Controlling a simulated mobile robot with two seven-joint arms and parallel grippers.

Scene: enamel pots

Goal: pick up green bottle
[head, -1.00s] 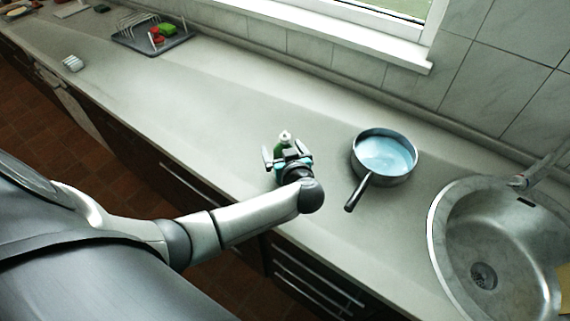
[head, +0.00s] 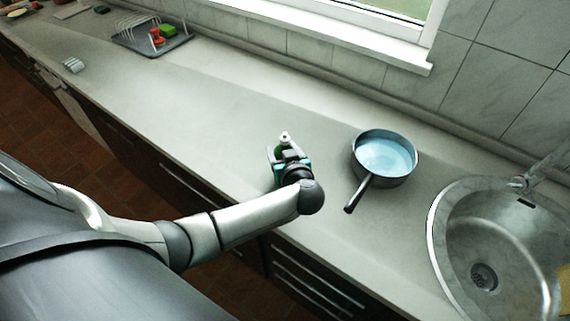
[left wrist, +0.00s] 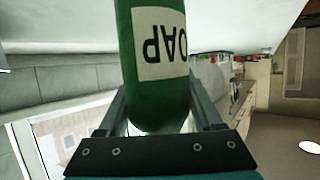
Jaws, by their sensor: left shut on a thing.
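The green bottle (head: 285,141) has a white cap and stands at the counter's front half in the head view, partly hidden by my gripper. In the left wrist view the green bottle (left wrist: 160,95) fills the middle and bears a white label with dark letters. My left gripper (head: 283,152) is shut on the bottle, with one finger on each side of it; the fingers also show in the left wrist view (left wrist: 160,115). Whether the bottle's base touches the counter is hidden. My right gripper is in neither view.
A pan (head: 385,157) with blue inside stands right of the bottle, its handle pointing toward the front edge. A round steel sink (head: 440,235) is further right. A dish rack tray (head: 150,45) stands at the back left. The counter (head: 200,110) between is clear.

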